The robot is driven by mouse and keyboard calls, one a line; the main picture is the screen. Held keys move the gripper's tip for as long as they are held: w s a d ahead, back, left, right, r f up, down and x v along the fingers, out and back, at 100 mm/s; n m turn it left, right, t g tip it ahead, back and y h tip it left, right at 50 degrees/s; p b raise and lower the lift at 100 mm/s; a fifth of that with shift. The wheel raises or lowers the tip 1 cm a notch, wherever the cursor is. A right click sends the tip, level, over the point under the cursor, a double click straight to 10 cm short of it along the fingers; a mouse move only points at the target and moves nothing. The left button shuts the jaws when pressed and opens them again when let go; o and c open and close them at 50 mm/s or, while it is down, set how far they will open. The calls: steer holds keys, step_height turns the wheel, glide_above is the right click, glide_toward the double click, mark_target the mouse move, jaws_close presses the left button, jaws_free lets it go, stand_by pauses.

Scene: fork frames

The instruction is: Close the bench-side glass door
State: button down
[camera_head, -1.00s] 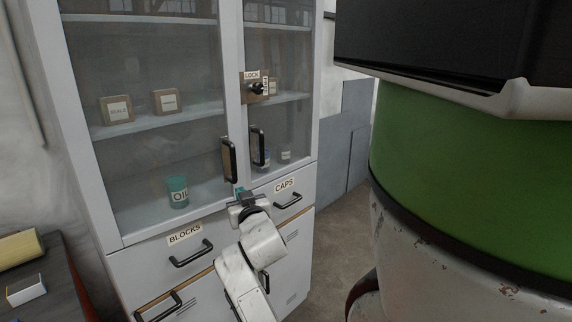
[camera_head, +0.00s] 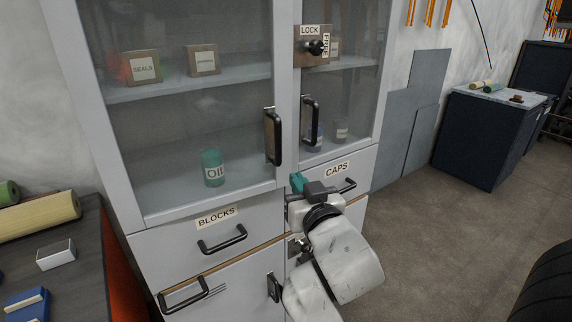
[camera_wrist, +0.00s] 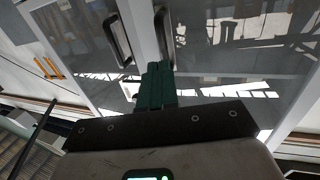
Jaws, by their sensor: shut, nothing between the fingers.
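The bench-side glass door (camera_head: 190,120) is the left door of the grey cabinet, nearest the workbench. It looks about level with the cabinet front; I cannot tell whether a small gap stays at its edge. Its black handle (camera_head: 272,137) stands at its right side. The right glass door (camera_head: 345,95) has its own black handle (camera_head: 312,122). My gripper (camera_head: 297,182) is shut and empty, below both handles near the seam between the doors. In the wrist view its teal fingers (camera_wrist: 154,86) point toward the door stiles; contact cannot be told.
A LOCK plate with a knob (camera_head: 316,47) sits on the right door. Drawers marked BLOCKS (camera_head: 217,217) and CAPS (camera_head: 337,168) lie below, with protruding handles. The dark workbench (camera_head: 95,235) stands at left. Floor (camera_head: 430,235) to the right is mostly clear.

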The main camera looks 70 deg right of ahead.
mark_target(280, 154)
steer(key=p+x, duration=0.1)
steer(key=x, duration=0.8)
steer(key=shift+r+p, duration=0.15)
steer(key=shift+p, duration=0.2)
steer(key=shift+w+d, duration=0.35)
steer(key=x, duration=0.4)
steer(key=shift+s+a, duration=0.1)
steer(key=shift+a, duration=0.1)
steer(key=shift+s, duration=0.1)
